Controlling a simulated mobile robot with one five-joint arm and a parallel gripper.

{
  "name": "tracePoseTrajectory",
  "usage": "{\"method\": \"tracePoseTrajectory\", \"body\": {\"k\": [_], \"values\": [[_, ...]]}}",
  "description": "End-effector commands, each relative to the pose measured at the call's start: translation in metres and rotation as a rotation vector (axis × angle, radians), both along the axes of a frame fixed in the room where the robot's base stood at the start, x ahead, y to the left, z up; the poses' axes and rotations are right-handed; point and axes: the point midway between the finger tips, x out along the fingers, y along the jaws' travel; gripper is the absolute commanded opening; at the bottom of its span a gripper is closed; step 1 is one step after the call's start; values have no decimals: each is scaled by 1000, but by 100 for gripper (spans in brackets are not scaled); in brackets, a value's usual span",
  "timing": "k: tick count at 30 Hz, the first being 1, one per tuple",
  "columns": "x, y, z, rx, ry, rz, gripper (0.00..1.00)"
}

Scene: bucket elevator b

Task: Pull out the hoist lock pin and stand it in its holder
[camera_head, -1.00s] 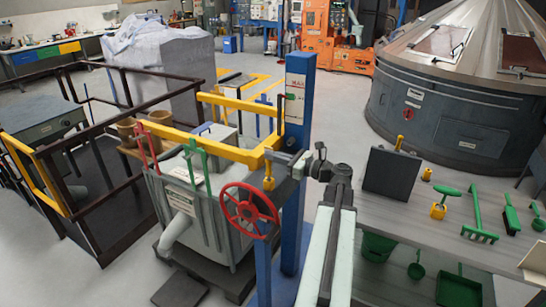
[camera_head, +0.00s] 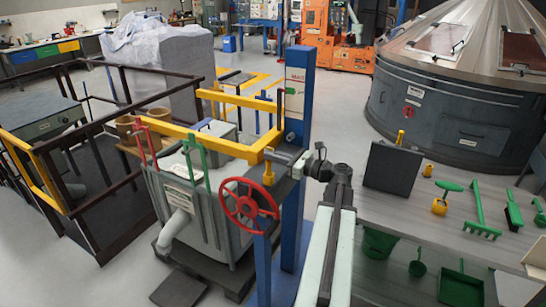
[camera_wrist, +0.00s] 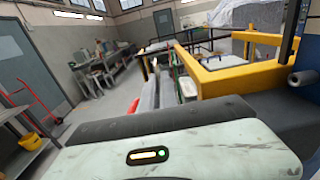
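My gripper (camera_head: 276,157) reaches left from the wrist at the top of the blue-legged stand, beside the corner of the yellow bar (camera_head: 225,147). The wrist view shows the yellow frame (camera_wrist: 236,78) but not clear fingertips or the pin. A small yellow piece (camera_head: 428,170) on the grey table may be the holder; I cannot tell.
A red handwheel (camera_head: 248,204) is in front of the stand, and a blue post (camera_head: 297,150) rises behind my gripper. The grey table (camera_head: 400,215) carries a dark upright panel (camera_head: 392,168) and several green tools. Brown railings (camera_head: 100,215) stand at left.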

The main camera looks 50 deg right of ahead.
Motion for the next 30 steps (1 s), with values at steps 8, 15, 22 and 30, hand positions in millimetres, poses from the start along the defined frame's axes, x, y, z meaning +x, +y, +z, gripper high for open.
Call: {"method": "tracePoseTrajectory", "body": {"k": [8, 15, 22, 30], "values": [[0, 0, 1, 0, 0, 0, 27], [-14, -4, 0, 0, 0, -3, 27], [-58, -15, 0, 0, 0, -4, 27], [-77, -20, 0, 0, 0, -1, 27]]}}
